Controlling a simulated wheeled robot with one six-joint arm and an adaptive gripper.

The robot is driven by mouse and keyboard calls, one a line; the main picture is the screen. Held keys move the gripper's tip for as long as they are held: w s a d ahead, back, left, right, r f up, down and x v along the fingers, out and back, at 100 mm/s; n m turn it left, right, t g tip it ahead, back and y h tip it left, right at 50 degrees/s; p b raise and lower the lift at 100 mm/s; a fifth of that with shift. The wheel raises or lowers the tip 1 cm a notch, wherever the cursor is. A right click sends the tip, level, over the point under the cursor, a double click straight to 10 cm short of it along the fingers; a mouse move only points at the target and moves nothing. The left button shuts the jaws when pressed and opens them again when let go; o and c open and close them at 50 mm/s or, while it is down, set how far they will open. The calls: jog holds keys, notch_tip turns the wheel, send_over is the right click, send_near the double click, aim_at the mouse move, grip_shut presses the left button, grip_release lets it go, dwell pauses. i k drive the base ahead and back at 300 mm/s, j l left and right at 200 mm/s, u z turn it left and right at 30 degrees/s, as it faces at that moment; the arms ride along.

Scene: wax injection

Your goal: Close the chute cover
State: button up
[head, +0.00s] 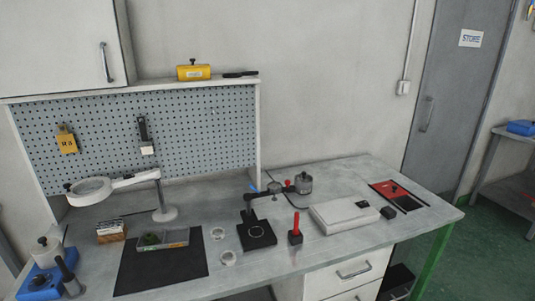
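I cannot pick out a chute or a chute cover for certain in the head view. A grey workbench (330,247) fills the lower middle, with a pegboard (190,125) behind it. My gripper is not in view, and no part of my arm shows clearly.
Drawers (345,278) sit below. Green floor (480,262) is clear at right.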

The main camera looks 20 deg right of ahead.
aim_at(390, 189)
jog(key=l+z, duration=0.35)
jog(key=l, duration=0.5)
jog(key=l+z, duration=0.35)
jog(key=l, duration=0.5)
